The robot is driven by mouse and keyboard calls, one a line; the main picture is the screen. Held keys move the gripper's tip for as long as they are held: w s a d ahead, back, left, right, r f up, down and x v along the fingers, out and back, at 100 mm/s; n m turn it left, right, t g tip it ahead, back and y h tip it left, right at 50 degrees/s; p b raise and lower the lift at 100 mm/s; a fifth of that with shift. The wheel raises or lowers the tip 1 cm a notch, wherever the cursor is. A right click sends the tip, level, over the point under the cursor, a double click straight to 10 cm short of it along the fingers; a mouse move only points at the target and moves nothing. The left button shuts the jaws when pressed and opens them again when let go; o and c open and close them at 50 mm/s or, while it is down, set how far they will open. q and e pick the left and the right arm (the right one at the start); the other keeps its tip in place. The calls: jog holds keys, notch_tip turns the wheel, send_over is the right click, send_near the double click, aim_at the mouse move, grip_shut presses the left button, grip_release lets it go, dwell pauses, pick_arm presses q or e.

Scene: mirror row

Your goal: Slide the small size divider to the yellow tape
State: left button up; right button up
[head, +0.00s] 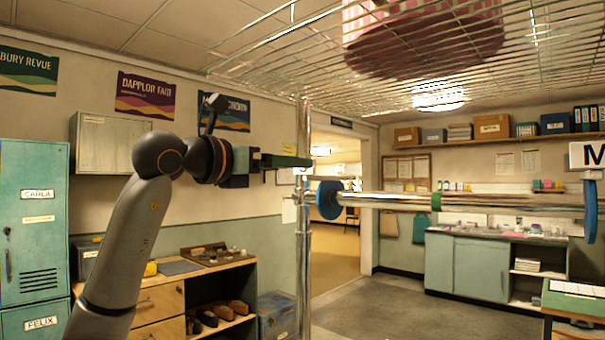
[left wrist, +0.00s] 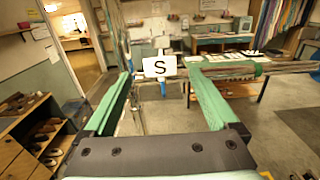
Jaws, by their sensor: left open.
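A blue disc-shaped divider (head: 328,199) hangs on the chrome rail (head: 390,203) near its left end, beside the upright post. In the left wrist view a white card marked S (left wrist: 159,67), with a blue part below it, appears between my green fingers. My left gripper (head: 308,162) is at the post, just above and left of the blue disc. Its fingers are apart in the left wrist view (left wrist: 160,76), and I cannot tell whether the card lies between them or beyond. A green band (head: 436,201) wraps the rail right of the disc. No yellow tape is identifiable. My right gripper is out of view.
A second blue divider (head: 590,205) with a card marked M (head: 588,154) hangs at the rail's right. A wire rack (head: 300,50) is overhead. The chrome post (head: 304,260) stands close to my left gripper. The rail between disc and M divider holds only the green band.

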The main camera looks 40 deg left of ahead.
pick_arm(q)
jog(key=shift+s+a, duration=0.1)
jog(key=shift+s, duration=1.6)
